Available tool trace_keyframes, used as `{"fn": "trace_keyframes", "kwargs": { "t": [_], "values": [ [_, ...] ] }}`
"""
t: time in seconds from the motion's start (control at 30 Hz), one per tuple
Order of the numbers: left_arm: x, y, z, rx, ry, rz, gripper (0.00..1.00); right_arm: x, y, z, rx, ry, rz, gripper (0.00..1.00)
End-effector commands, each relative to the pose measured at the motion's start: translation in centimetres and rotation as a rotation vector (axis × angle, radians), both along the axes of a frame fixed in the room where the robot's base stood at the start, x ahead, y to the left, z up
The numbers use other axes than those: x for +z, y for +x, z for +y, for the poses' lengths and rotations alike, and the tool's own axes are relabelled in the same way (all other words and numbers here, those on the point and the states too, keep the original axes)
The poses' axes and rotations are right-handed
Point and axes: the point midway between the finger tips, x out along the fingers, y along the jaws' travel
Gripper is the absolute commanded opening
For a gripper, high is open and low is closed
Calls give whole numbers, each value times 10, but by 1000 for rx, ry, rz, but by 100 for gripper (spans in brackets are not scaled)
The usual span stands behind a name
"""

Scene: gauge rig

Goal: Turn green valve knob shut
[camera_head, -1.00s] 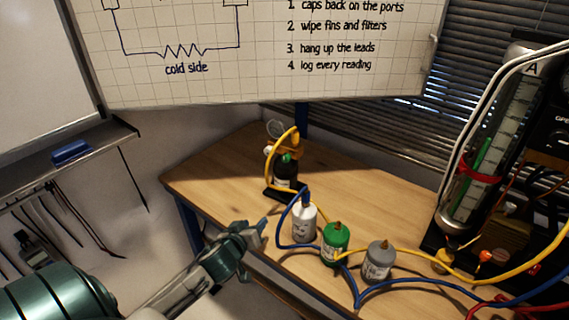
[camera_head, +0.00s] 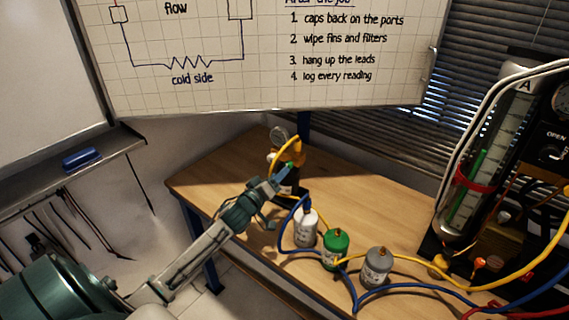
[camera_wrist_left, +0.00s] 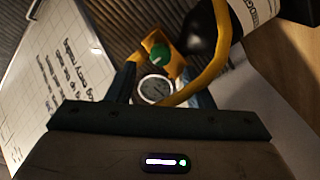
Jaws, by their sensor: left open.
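The green valve knob (camera_wrist_left: 160,53) shows in the left wrist view, on a yellow fitting (camera_wrist_left: 174,66) beside a round gauge (camera_wrist_left: 155,90). The fitting sits on top of a black bottle (camera_wrist_left: 207,32) that stands at the table's back left. My left gripper is open, its fingers pointing at the fitting. The knob shows between and beyond the fingertips in the wrist view, and nothing is held. Whether a finger touches the fitting, I cannot tell. My right gripper is not in view.
A white canister (camera_head: 306,230), a green canister (camera_head: 335,250) and a grey canister (camera_head: 376,268) stand in front of the bottle. Blue (camera_head: 420,287) and yellow (camera_head: 410,258) hoses run across the wooden table (camera_head: 365,200). A flow tube rig (camera_head: 485,160) stands at the right.

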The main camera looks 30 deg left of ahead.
Motion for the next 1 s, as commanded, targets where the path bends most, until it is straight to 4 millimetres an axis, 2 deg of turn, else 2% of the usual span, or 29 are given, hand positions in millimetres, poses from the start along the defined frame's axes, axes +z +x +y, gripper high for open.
{"fn": "trace_keyframes", "kwargs": {
  "t": [0.17, 0.4, 0.83, 0.87, 1.0],
  "values": [
    [2, 22, 1, 2, -2, -1, 47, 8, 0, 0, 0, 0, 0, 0],
    [-2, 42, 1, 1, -1, 0, 47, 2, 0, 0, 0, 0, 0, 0],
    [-1, 47, 1, 1, 1, 1, 47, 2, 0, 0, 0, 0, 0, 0],
    [-1, 47, 1, 1, 1, 1, 43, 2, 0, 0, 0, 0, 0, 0],
    [-1, 47, 1, 1, 1, 1, 16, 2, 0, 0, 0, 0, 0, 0]
  ]
}}
